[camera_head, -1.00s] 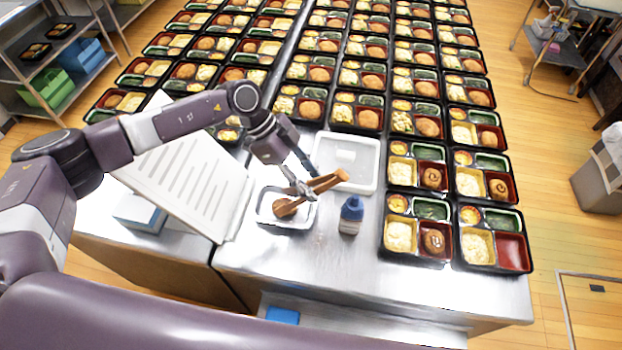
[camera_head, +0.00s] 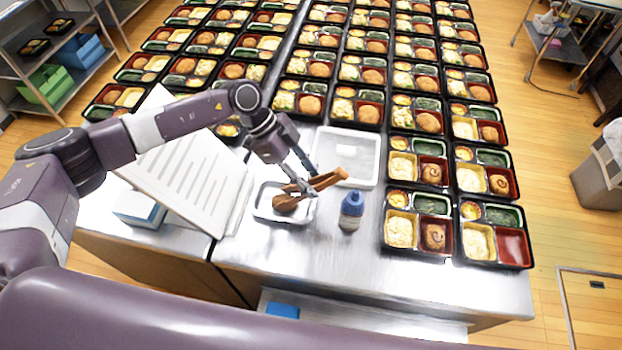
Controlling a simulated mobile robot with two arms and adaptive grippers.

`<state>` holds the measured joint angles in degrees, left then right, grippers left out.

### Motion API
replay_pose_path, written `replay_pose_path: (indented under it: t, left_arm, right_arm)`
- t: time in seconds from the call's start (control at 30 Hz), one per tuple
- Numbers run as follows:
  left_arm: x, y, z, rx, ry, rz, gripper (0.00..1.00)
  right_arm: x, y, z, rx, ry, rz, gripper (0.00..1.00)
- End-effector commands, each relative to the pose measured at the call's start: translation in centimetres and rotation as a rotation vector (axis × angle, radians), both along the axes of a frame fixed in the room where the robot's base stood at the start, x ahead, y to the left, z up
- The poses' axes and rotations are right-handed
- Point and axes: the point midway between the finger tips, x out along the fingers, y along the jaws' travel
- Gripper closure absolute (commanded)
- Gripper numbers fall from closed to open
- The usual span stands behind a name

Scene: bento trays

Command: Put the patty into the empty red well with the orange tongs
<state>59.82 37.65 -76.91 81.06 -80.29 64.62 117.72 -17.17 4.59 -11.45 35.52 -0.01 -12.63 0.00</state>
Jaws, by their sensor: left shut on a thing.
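My left gripper (camera_head: 302,188) is shut on the orange-brown tongs (camera_head: 326,180), above a small white tray (camera_head: 264,213). The tongs slant from the upper right down to the lower left. A brown patty (camera_head: 285,203) is in the small tray at the lower end of the tongs; I cannot tell whether the tongs grip it. The empty red well (camera_head: 511,246) is in the nearest bento tray at the right, beside a filled yellow well. My right gripper is not in view.
A blue-capped bottle (camera_head: 351,211) stands right of the small tray. An empty white tray (camera_head: 368,160) lies behind. A white ribbed board (camera_head: 190,178) lies to the left. Rows of filled bentos cover the back and right. The front of the steel table (camera_head: 320,262) is bare.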

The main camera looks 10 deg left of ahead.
Motion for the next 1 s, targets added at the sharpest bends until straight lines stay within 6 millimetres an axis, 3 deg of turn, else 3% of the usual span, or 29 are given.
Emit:
replay_pose_path:
  t: [0.17, 0.67, 1.0]
  left_arm:
    - [0.0, 0.0, 0.6, 0.0, -0.001, 0.001, 1.0]
    - [0.0, 0.0, 5.6, 0.0, 0.0, 0.0, 1.0]
    - [0.1, 0.0, 8.5, -0.002, -0.003, -0.001, 1.0]
  right_arm:
    - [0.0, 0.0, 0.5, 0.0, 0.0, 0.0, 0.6]
    - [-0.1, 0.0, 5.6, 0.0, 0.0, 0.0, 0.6]
    - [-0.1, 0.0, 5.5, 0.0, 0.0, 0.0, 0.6]
